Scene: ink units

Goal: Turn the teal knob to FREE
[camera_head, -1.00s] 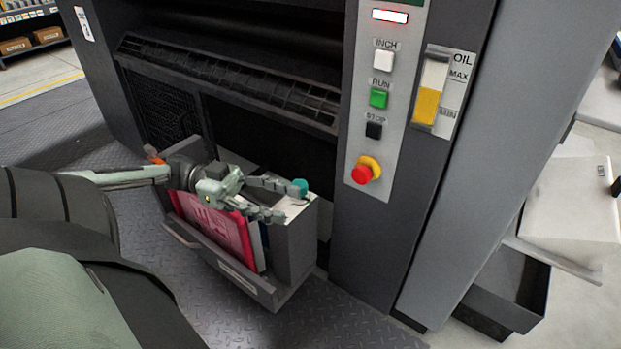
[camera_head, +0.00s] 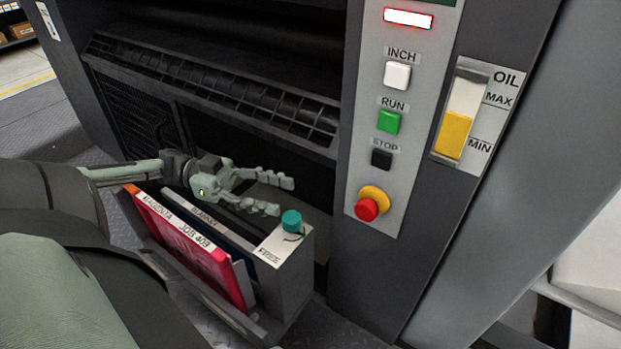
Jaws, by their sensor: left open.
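The teal knob (camera_head: 291,222) stands on a light plate (camera_head: 277,246) on top of the grey box at the drawer's right end. A label reading FREE is on the plate, left of and below the knob. My left gripper (camera_head: 286,196) is open and empty, its two fingers pointing right, just behind and to the left of the knob in the picture. The fingers appear apart from the knob. The knob's pointer direction is too small to tell. My right gripper is not in view.
A magenta folder marked MAGENTA JOB 409 (camera_head: 190,243) and a dark panel (camera_head: 222,233) stand in the open drawer. The machine's control column, with buttons and a red stop knob (camera_head: 367,209), rises to the right. An oil gauge (camera_head: 456,128) is beside it.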

